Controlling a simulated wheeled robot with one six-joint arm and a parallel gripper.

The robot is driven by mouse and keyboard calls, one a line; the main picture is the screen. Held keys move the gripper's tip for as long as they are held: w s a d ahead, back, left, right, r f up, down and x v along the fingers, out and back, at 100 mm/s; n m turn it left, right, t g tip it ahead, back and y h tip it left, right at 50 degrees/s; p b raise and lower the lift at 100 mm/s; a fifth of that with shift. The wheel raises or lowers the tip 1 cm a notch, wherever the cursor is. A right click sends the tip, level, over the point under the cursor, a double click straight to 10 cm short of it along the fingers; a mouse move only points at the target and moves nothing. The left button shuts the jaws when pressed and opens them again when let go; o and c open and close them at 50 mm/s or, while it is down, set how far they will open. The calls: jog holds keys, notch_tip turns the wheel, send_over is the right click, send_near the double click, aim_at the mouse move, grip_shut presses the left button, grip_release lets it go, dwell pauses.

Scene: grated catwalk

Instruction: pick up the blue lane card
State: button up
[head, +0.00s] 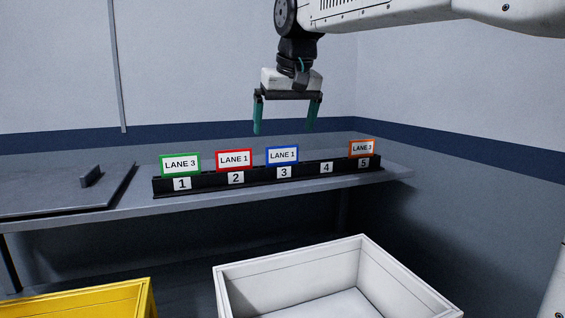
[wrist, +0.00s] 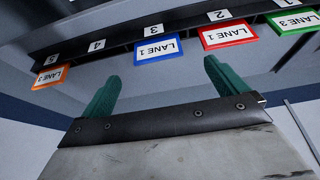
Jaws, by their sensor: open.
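The blue lane card (head: 282,155) reads "LANE 1" and stands upright in the black rack (head: 208,184) at the slot labelled 3. It also shows upside down in the wrist view (wrist: 158,50), beyond the fingertips and between them. My gripper (head: 286,130) is open and empty, with its two green fingers pointing down. In the head view it hangs above the blue card, apart from it. The green fingers also show in the wrist view (wrist: 161,70).
A green-framed card (head: 180,164) is at slot 1, a red-framed card (head: 234,160) at slot 2 and an orange-framed card (head: 362,148) at slot 5. Slot 4 has no card. A white bin (head: 240,272) and a yellow bin (head: 80,300) stand in front of the shelf (head: 130,212).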

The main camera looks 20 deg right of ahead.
aim_at(282, 148)
jog(key=x, duration=0.7)
jog(key=shift+w+d+f, duration=0.1)
jog(key=shift+w+d, duration=0.05)
jog(key=shift+c, duration=0.4)
jog(key=c, duration=1)
